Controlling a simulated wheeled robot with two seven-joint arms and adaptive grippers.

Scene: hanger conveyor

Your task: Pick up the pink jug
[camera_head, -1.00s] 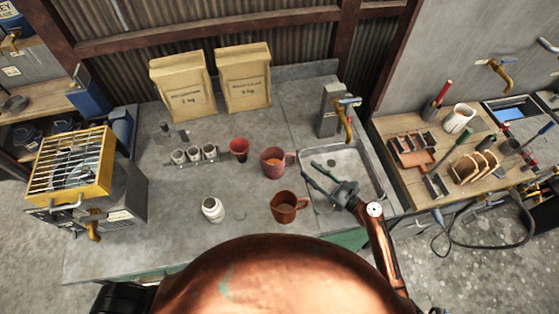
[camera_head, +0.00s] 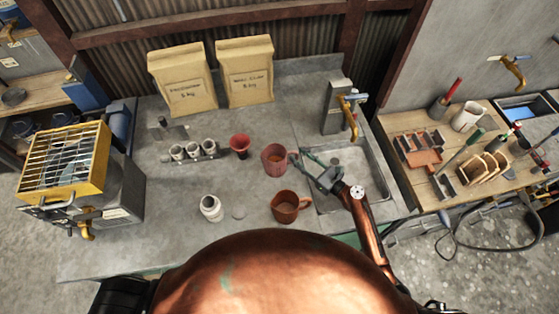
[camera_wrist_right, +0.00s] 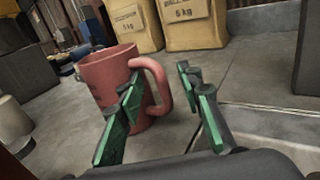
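The pink jug (camera_head: 273,161) stands upright on the grey counter, left of the sink. In the right wrist view the jug (camera_wrist_right: 101,77) fills the left half, with its handle (camera_wrist_right: 164,84) facing my gripper. My right gripper (camera_head: 302,161) is open at the jug's right, handle side. In the wrist view its two green-padded fingers (camera_wrist_right: 160,78) are spread, and the handle appears between them. I cannot tell whether a finger touches the jug. My left gripper is out of view.
A brown mug (camera_head: 286,206) stands just in front of the jug, and a red cup (camera_head: 239,146) to its left. The sink (camera_head: 350,172) with a tap (camera_head: 348,112) is at the right. A white jar (camera_head: 211,208) and two paper bags (camera_head: 245,72) are on the counter.

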